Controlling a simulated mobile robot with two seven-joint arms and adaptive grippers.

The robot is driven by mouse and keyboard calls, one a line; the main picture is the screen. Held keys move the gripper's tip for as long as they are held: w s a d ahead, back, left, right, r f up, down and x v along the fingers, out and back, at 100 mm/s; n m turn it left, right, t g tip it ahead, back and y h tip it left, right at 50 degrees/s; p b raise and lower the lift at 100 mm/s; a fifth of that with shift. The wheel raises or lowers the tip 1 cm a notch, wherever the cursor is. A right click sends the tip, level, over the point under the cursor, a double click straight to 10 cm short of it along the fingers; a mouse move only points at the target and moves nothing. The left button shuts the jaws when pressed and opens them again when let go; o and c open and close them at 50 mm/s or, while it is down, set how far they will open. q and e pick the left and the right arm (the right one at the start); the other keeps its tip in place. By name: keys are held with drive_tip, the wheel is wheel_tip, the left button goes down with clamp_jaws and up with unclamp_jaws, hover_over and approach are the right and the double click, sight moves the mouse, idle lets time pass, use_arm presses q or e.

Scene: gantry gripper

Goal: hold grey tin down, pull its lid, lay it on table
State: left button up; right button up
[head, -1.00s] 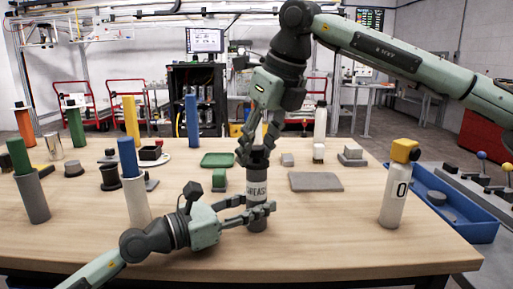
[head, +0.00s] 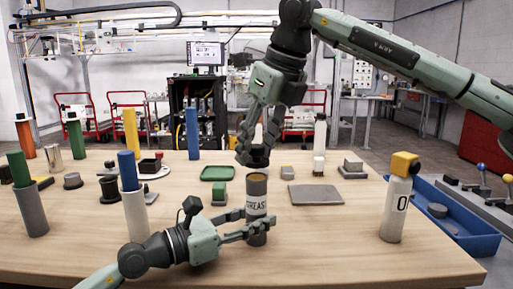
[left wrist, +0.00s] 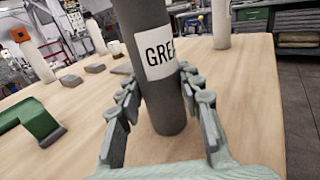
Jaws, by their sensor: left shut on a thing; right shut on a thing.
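The grey tin (head: 257,187) with a white GREASE label stands upright on the wooden table (head: 320,240). Its top is open and shows a yellowish-brown inside. My left gripper (head: 262,226) is shut around the tin's lower body; in the left wrist view its fingers (left wrist: 160,105) flank the tin (left wrist: 150,60). My right gripper (head: 256,155) points down just above the tin, shut on the dark lid (head: 257,161). The lid is apart from the tin, a small gap above its rim.
A grey flat plate (head: 316,195) lies right of the tin, and a green tray (head: 217,173) lies behind it to the left. A small green block (head: 220,192) is close on the left. A white bottle with a yellow cap (head: 398,205) stands at the right. Bare table lies between plate and bottle.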

drive_tip(key=shift+r, duration=1.5)
use_arm(q)
drive_tip(key=o, duration=1.3)
drive_tip(key=shift+c, duration=0.2)
drive_tip(key=shift+a, duration=0.1)
